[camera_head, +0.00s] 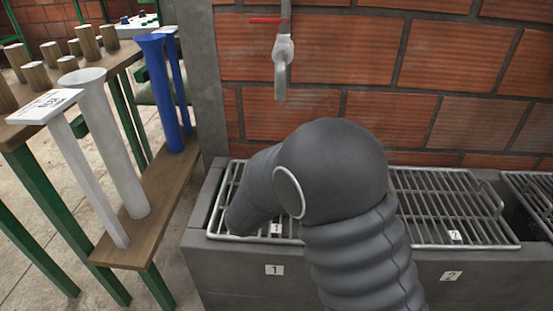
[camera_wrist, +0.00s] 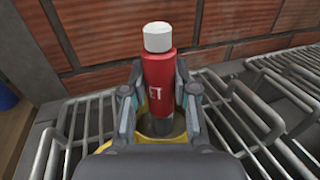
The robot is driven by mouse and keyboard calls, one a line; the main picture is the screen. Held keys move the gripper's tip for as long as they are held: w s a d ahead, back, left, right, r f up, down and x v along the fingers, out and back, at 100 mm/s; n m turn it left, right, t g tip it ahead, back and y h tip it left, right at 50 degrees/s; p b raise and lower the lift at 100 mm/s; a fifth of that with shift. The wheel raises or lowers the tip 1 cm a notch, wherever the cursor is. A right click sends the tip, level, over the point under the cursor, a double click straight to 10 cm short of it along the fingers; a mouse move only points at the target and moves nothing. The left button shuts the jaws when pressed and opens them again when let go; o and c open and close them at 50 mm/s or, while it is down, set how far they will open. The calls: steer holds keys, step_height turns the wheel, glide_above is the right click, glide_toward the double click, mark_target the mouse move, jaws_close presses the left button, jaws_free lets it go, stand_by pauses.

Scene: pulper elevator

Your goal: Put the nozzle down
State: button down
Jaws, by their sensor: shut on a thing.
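In the wrist view, my gripper (camera_wrist: 159,90) is shut around a red cylinder with a white cap, which I take to be the nozzle (camera_wrist: 159,68). Part of a light marking shows on its red side, and its lower end is dark. It stands upright between the two fingers. Metal wire racks lie below and on both sides of it. I cannot tell whether its lower end touches anything. In the head view, my dark arm hides the gripper and the nozzle.
A wire rack (camera_head: 432,207) sits on the grey concrete trough (camera_head: 215,258), against a brick wall (camera_head: 350,50). A tap (camera_head: 283,50) hangs above. At left, white funnel tubes (camera_head: 105,140) and blue tubes (camera_head: 163,85) stand on a wooden shelf (camera_head: 165,190).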

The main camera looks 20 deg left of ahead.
steer(key=shift+f, duration=0.15)
steer(key=c, duration=0.8)
jaws_free()
steer(key=s, duration=0.6)
steer(key=s+b, duration=0.1)
steer(key=s, duration=0.3)
steer(key=shift+a, duration=0.35)
